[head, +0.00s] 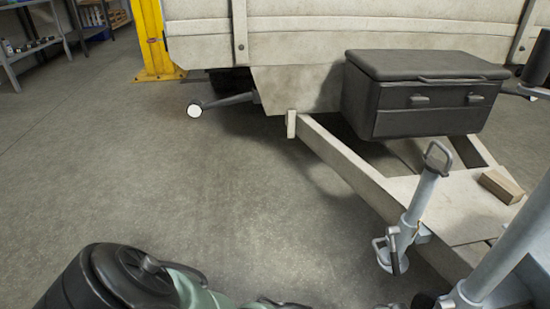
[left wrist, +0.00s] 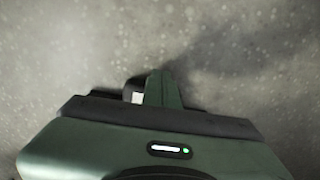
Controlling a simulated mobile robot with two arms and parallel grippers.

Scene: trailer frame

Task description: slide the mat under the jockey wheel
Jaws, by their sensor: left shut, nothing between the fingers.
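No mat can be made out in either view. A grey metal post (head: 422,198) with a loop handle on top stands tilted beside the trailer's drawbar. It may be the jockey wheel's post, but I cannot tell, and no wheel shows clearly under it. My left arm reaches in along the bottom left of the head view, where its gripper cannot be made out. In the left wrist view my left gripper (left wrist: 154,86) is shut and empty, with bare concrete beyond its fingers. My right gripper is in neither view.
The pale trailer frame (head: 345,165) runs diagonally at right, carrying a black box (head: 425,95) and a wooden block (head: 501,187). A thick grey tube (head: 512,240) crosses the lower right. A yellow post (head: 155,45) stands behind. The floor at left is clear.

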